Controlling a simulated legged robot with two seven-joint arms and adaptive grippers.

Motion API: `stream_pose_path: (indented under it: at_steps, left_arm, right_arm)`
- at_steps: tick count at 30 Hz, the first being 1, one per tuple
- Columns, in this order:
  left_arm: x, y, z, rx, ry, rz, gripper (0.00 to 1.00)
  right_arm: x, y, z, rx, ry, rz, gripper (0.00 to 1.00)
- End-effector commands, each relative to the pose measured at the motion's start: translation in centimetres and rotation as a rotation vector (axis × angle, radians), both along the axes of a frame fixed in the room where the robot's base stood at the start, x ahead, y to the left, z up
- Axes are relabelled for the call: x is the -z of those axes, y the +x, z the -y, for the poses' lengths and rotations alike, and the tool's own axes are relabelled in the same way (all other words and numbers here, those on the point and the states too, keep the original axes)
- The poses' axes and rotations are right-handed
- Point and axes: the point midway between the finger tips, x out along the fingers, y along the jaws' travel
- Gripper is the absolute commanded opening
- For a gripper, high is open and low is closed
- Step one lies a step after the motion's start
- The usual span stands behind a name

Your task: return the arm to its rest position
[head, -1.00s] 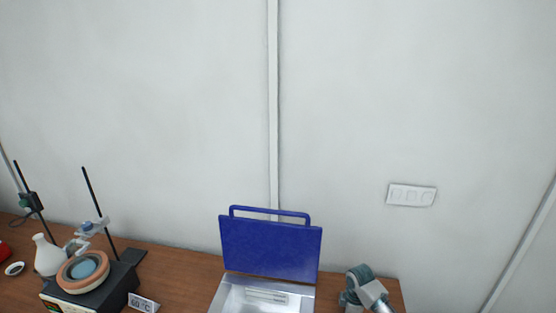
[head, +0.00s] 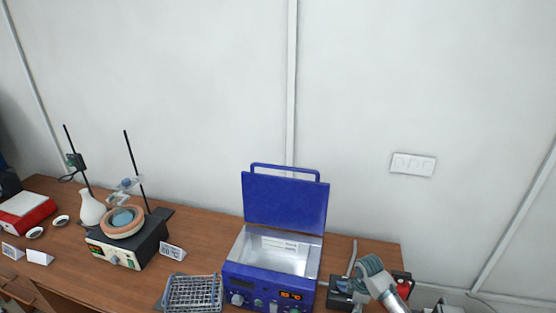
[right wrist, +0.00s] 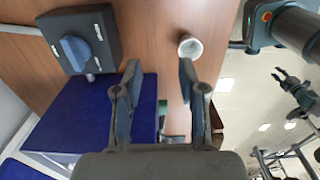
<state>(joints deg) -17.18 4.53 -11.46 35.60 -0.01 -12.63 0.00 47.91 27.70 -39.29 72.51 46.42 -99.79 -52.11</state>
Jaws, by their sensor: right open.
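My right arm (head: 376,280) shows in the head view at the lower right, in front of a black device and right of the blue water bath (head: 268,274). Its fingertips are hidden there. In the right wrist view my right gripper (right wrist: 158,75) is open, its two fingers apart with nothing held between them. The wooden table lies beyond the fingertips, with a small white cup (right wrist: 190,46) near the right-hand finger. A small dark claw (right wrist: 293,88) at the right edge may be my left gripper. No left gripper shows in the head view.
The blue bath's lid (head: 285,200) stands open. A black device with a blue knob (right wrist: 82,48) is close by. A wire rack (head: 194,291), a heating stirrer (head: 128,246) and a white flask (head: 91,207) stand farther left.

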Motion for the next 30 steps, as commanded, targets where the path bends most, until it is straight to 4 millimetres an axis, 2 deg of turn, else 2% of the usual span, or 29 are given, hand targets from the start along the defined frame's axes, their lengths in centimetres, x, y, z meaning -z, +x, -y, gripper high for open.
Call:
stream_pose_path:
  at_steps: [5,11,17,20,21,24,30]
  left_arm:
    - [0.0,0.4,0.0,0.0,0.0,0.005,0.35]
    - [0.0,0.6,0.0,0.0,0.0,0.009,0.35]
    - [0.0,0.2,0.0,0.0,0.0,0.003,0.35]
    - [0.0,-0.1,-0.1,0.0,0.0,-0.002,0.35]
    - [0.0,-0.2,-0.1,0.0,0.001,-0.003,0.35]
    - [0.0,-0.2,-0.1,0.0,0.001,-0.003,0.35]
    - [0.0,-0.2,-0.1,0.0,0.002,-0.003,0.35]
  right_arm:
    - [2.7,-2.1,-2.4,0.018,0.015,0.007,0.41]
    - [5.9,-5.9,-5.7,0.071,0.05,0.029,0.41]
    - [9.2,-11.7,-9.5,0.196,0.115,0.063,0.41]
    - [10.4,-16.2,-11.1,0.327,0.165,0.088,0.41]
    - [10.6,-18.0,-11.4,0.395,0.185,0.101,0.41]
    - [10.6,-21.9,-11.4,0.556,0.215,0.13,0.41]
    - [9.6,-26.9,-9.9,0.793,0.234,0.171,0.41]
